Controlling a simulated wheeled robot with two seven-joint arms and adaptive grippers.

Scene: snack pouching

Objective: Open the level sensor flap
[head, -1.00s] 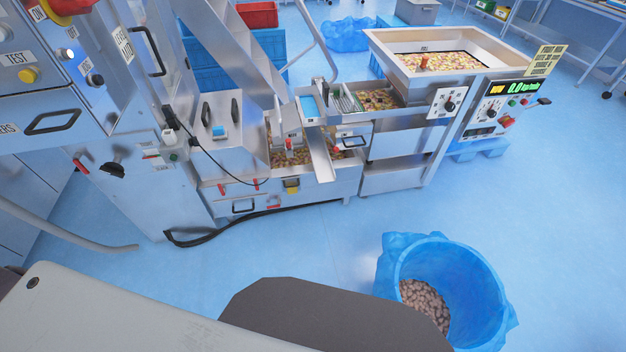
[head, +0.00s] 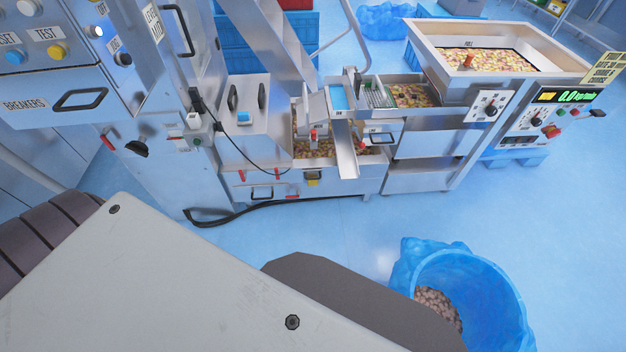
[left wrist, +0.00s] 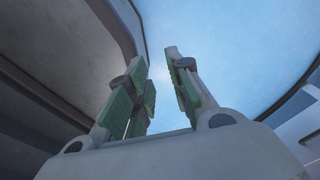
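A metal cabinet stands at the upper left of the head view. Its side bears a partly readable label that seems to start with "LEVEL" (head: 152,22), beside a black bar handle (head: 179,30). I take this handled panel to be the level sensor flap, but the print is too small to be sure; it looks closed. My left gripper (left wrist: 158,75) shows only in the left wrist view, its two green-padded fingers apart with nothing between them, away from the cabinet. My right gripper is in neither view.
A blue-lined bin (head: 480,285) with brown pieces stands on the floor at lower right. A black hose (head: 230,212) lies along the machine's foot. A weighing hopper (head: 480,60) stands at the back right. Open floor lies between machine and bin. My own arm fills the lower left.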

